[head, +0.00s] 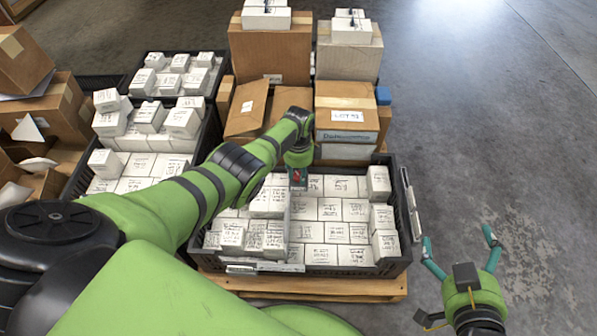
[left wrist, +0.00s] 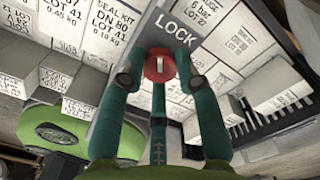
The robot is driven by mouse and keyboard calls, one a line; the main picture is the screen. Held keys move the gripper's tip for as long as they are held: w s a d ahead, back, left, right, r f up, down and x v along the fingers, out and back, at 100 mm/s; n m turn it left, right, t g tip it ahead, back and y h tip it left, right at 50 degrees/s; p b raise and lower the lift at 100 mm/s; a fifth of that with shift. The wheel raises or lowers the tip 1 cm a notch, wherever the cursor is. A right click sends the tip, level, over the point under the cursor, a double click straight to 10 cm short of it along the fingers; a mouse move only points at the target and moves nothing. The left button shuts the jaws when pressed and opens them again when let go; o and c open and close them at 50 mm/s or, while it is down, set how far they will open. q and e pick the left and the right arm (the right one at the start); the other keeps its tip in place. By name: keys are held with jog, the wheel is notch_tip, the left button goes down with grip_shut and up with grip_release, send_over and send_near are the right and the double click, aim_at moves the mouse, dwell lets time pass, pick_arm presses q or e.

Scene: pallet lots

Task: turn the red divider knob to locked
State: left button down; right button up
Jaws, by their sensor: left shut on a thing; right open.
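The red knob (left wrist: 158,66) shows in the left wrist view between my left gripper's teal fingers. It sits on a grey divider plate (left wrist: 106,122) that carries the word LOCK above and right of the knob. A short white mark on the knob points roughly up and down in that view. My left gripper (left wrist: 157,78) is shut on the knob; it also shows in the head view (head: 298,184), pointing down over the front black crate (head: 399,266). There the arm and gripper hide most of the knob. My right gripper (head: 460,248) is open and empty, right of the crate.
The front crate, full of white labelled boxes (head: 320,232), rests on a wooden pallet (head: 350,288). Tall cardboard cartons (head: 270,55) stand behind it. More crates of white boxes (head: 150,118) stand left. The grey floor (head: 500,130) at right is clear.

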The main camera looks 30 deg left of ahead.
aim_at(299, 175)
pick_arm(q)
jog(key=shift+f, duration=0.1)
dwell(0.3)
jog(key=c, duration=0.9)
grip_release()
jog(key=shift+w+r, duration=0.1)
jog(key=shift+r, duration=0.6)
notch_tip(299, 175, up, 11)
jog(key=shift+f, duration=0.15)
jog(key=shift+f, duration=0.1)
